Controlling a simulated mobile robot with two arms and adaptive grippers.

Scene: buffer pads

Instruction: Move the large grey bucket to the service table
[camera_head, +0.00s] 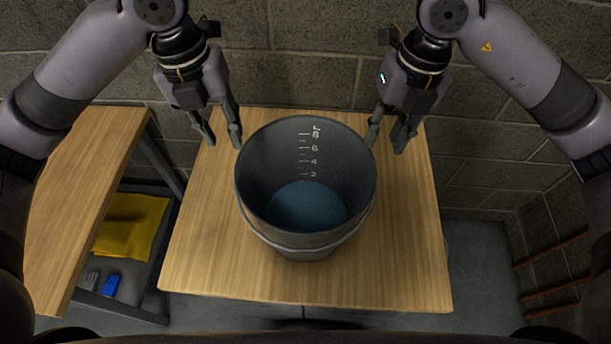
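The large grey bucket (305,240) stands upright on a wooden table (400,270) in the middle of the head view. Blue liquid (305,205) shows at its bottom, below white level marks on the inner wall. My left gripper (222,142) is open and empty at the bucket's upper left, with its inner finger close to the rim. My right gripper (387,148) is open at the bucket's upper right, with its inner finger beside or at the rim. I cannot tell whether either finger touches the bucket. Which table is the service table is not marked.
A second wooden table (75,200) stands at the left, its visible top bare, with a gap between the tables. A yellow cloth (130,225) and a blue item (111,285) lie on a lower shelf. A block wall (310,80) is behind; reddish pipes (550,250) run at the right.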

